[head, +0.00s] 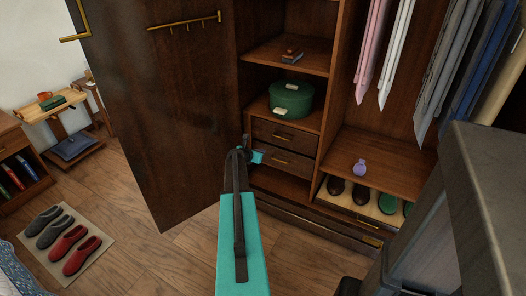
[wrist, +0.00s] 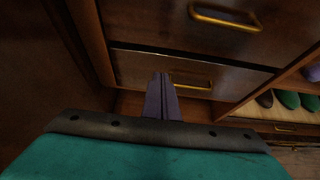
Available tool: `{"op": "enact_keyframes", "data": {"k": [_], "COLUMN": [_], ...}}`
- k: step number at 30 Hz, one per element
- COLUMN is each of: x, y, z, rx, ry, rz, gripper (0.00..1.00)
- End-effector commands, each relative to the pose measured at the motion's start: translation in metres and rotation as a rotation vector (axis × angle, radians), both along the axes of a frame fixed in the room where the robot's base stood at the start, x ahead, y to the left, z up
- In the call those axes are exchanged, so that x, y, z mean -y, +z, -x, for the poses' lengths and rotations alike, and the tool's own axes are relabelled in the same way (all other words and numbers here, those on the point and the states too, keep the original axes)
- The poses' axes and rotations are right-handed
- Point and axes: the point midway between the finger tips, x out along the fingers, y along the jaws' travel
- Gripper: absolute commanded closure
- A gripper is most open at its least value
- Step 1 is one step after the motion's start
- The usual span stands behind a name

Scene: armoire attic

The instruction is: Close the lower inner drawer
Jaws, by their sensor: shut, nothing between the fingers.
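The lower inner drawer (head: 296,168) has a dark wood front with a brass pull and sits below the upper inner drawer (head: 300,141). In the head view its front looks about flush with the upper one; a small gap is hard to tell. The wrist view shows the lower drawer front (wrist: 135,68) just beyond my gripper (wrist: 161,78). My gripper's fingers are together and empty, pointing at that front left of its brass pull (wrist: 190,81). Whether the fingertips touch the wood cannot be told.
The armoire door (head: 160,110) stands open at left. A green round box (head: 291,98) sits above the drawers. At lower right a shoe drawer (head: 340,205) holds shoes, and a purple item (head: 359,168) lies above it. Clothes hang at right. Slippers lie on a mat (head: 100,262).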

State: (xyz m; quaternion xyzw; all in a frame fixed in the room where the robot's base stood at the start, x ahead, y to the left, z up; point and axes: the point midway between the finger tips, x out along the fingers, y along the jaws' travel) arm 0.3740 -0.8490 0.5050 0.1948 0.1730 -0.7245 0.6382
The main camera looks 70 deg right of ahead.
Motion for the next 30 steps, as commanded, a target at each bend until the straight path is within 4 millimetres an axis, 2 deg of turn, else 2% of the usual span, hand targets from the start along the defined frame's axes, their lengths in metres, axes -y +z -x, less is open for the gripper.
{"op": "enact_keyframes", "data": {"k": [3, 18, 30], "x": [-0.014, -0.061, -0.073], "y": [0.008, 0.034, 0.040], "z": [-0.002, -0.008, -0.011], "rx": [0.001, 0.000, 0.000], "ry": [0.002, 0.001, 0.002], "rz": [0.000, -0.001, -0.002], "gripper": [1.00, 1.00, 1.00]}}
